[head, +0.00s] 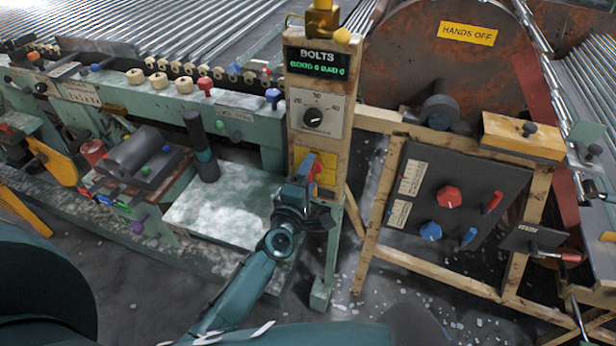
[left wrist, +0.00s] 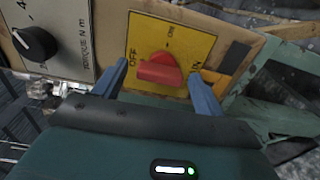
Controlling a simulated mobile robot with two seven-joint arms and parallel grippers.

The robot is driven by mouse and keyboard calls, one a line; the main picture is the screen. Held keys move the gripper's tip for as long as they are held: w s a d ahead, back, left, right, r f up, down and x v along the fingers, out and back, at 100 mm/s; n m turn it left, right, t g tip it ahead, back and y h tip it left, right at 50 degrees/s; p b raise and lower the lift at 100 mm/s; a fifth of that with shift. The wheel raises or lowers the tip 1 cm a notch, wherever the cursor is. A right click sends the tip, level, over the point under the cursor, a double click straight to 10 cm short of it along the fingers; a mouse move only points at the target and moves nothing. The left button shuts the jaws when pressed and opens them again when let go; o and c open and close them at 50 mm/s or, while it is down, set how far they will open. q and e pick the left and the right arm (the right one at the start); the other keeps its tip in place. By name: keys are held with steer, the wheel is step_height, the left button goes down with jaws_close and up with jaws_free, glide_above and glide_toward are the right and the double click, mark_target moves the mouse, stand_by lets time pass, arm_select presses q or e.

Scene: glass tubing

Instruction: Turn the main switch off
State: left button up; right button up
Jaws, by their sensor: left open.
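The main switch (left wrist: 160,71) is a red knob on a yellow plate (left wrist: 190,38) in the left wrist view. OFF is printed left of the knob and ON above it; its wide grip lies roughly crosswise in this view. I cannot tell for sure which mark it points to. In the head view the yellow plate (head: 329,163) is low on the wooden post, with the knob partly hidden by my gripper. My left gripper (left wrist: 162,88) is open, with one blue finger on each side of the knob. Contact cannot be made out. My right gripper is out of view.
A torque dial (head: 313,117) and a BOLTS display (head: 317,62) sit above the switch on the post. A dark panel (head: 459,205) with red and blue controls stands to the right. A pale bench plate (head: 225,207) and dark cylinder (head: 201,145) are left.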

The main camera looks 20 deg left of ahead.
arm_select(q)
steer(key=s, duration=1.3)
steer(key=shift+a+b, duration=0.25)
steer(key=shift+b, duration=0.05)
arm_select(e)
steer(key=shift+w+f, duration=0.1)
arm_select(q)
steer(key=s+d+f+m+g+h+p, duration=0.1)
steer(key=s+f+m+g+p, duration=0.1)
steer(key=s+m, duration=0.4)
steer(key=s+d+f+m+g+h+p, duration=0.1)
steer(key=s+m+g, duration=0.4)
steer(key=m, duration=0.9)
steer(key=s+f+p, duration=0.1)
steer(key=p, duration=0.1)
steer(key=shift+d+m+g+h+p, duration=0.3)
steer(key=shift+m+h+p, duration=0.05)
steer(key=shift+m+h, duration=0.05)
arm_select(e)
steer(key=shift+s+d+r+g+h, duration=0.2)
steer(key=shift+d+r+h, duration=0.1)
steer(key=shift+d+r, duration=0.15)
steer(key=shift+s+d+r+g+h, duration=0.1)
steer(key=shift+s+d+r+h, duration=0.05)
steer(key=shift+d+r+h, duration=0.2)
